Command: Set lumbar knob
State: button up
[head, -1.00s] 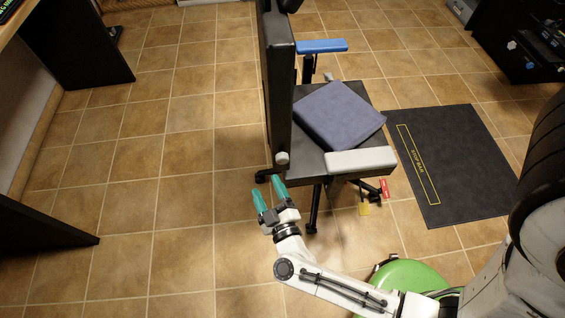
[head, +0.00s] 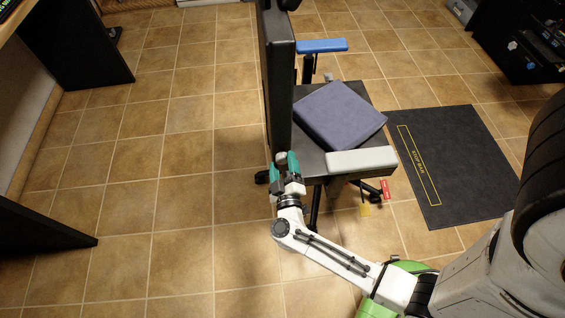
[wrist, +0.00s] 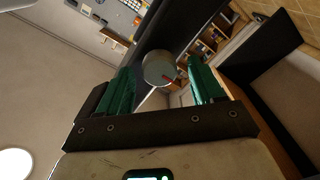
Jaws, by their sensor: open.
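The lumbar knob (head: 281,156) is a small pale grey cylinder low on the near side of the black seat backrest (head: 278,80). My gripper (head: 284,163) is open, with teal fingers on either side of the knob in the head view. In the wrist view the knob lies between and slightly beyond the fingertips of my gripper (wrist: 162,82). I cannot tell whether either finger touches it.
A blue-grey cushion (head: 339,115) lies on the seat. A pale armrest (head: 360,161) is right of my gripper, and a blue armrest (head: 322,45) is at the far side. Red (head: 385,190) and yellow tags hang below. The tiled floor at left is clear.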

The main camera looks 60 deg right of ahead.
jog(key=shift+w+d, duration=0.35)
jog(key=c, duration=1.1)
